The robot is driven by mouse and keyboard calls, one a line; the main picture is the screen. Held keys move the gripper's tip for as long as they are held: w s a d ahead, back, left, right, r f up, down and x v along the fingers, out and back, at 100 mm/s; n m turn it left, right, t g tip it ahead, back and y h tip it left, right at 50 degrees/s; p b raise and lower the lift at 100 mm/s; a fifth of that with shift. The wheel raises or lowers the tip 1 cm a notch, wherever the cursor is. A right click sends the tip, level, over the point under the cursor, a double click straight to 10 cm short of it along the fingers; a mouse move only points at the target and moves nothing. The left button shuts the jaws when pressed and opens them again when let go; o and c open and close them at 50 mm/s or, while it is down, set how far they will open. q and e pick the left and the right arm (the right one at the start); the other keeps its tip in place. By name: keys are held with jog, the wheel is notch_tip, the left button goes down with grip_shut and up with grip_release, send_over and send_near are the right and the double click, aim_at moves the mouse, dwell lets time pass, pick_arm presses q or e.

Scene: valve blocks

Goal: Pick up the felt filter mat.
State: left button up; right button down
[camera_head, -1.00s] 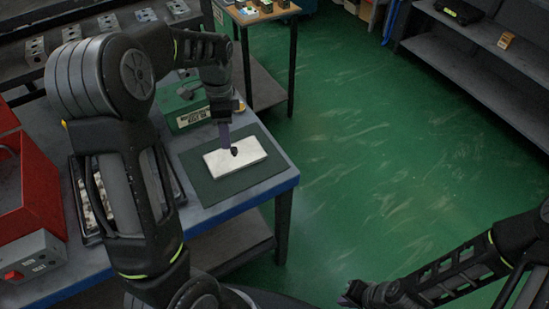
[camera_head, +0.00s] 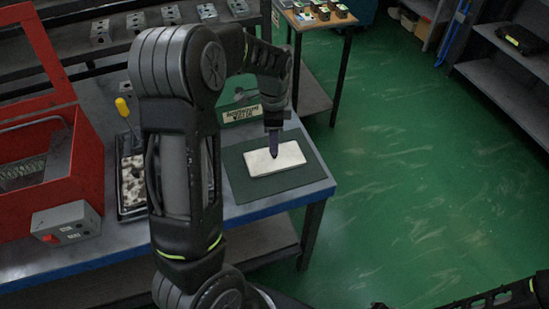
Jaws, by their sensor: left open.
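The felt filter mat (camera_head: 289,161) is a thin cream-white rectangle. It lies flat on a dark green sheet (camera_head: 246,191) near the right end of the workbench. My left gripper (camera_head: 273,152) points down at the upper middle of the mat, with its dark fingertips at or just above the surface. Its fingers are seen nearly edge-on and hide a small part of the mat. I cannot tell whether they touch it. Part of my right arm (camera_head: 505,297) shows at the lower right edge; its gripper is not clearly visible.
A green box with a label (camera_head: 241,113) stands just behind the sheet. A dark tray with mottled pieces (camera_head: 133,182), a red case (camera_head: 83,165) and a grey control box (camera_head: 66,222) stand to the left. Green floor lies beyond the bench's right edge.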

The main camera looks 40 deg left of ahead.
aim_at(274, 156)
pick_arm(q)
jog(key=shift+f, duration=0.1)
notch_tip(274, 156, down, 5)
jog(key=shift+p, duration=0.85)
jog(key=shift+c, duration=0.6)
grip_shut()
